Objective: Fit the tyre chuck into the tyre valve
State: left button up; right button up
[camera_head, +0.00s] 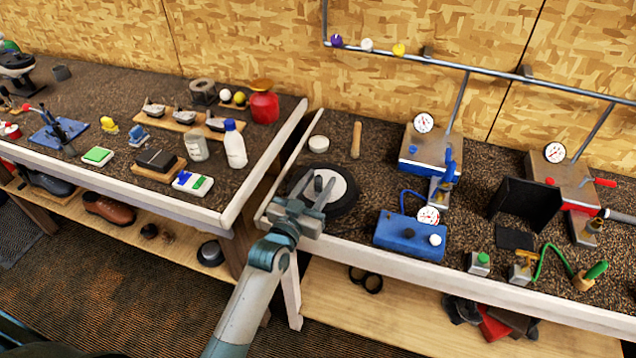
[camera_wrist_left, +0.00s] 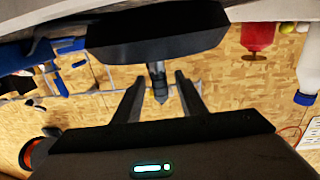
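The black tyre (camera_head: 344,204) lies flat on the right-hand bench near its left end, with a pale hub. A short dark grey stem-like piece (camera_head: 318,184) stands over it. In the wrist view, which looks upside down, the dark tyre (camera_wrist_left: 155,35) is at the top and the grey piece (camera_wrist_left: 158,82) points down from it. I cannot tell whether this piece is the valve, the chuck, or both. My left gripper (camera_head: 313,188) is open, its fingers (camera_wrist_left: 159,97) on either side of the piece with gaps visible. My right gripper is not in view.
A blue box (camera_head: 410,236) with a gauge and a blue hose stands right of the tyre. A second blue gauge unit (camera_head: 430,158) is behind it. A wooden stick (camera_head: 357,140) and white disc (camera_head: 319,144) lie behind the tyre. A gap separates the left bench (camera_head: 232,216).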

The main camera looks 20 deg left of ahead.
pick_arm(q)
jog(key=shift+s, duration=0.1)
jog(key=shift+s+a+f, duration=0.1)
jog(key=shift+s, duration=0.4)
jog(key=s+a+b, duration=0.2)
jog(key=s+b, duration=0.3)
jog(key=s, duration=1.1)
jog(key=shift+a, duration=0.1)
dwell(0.4)
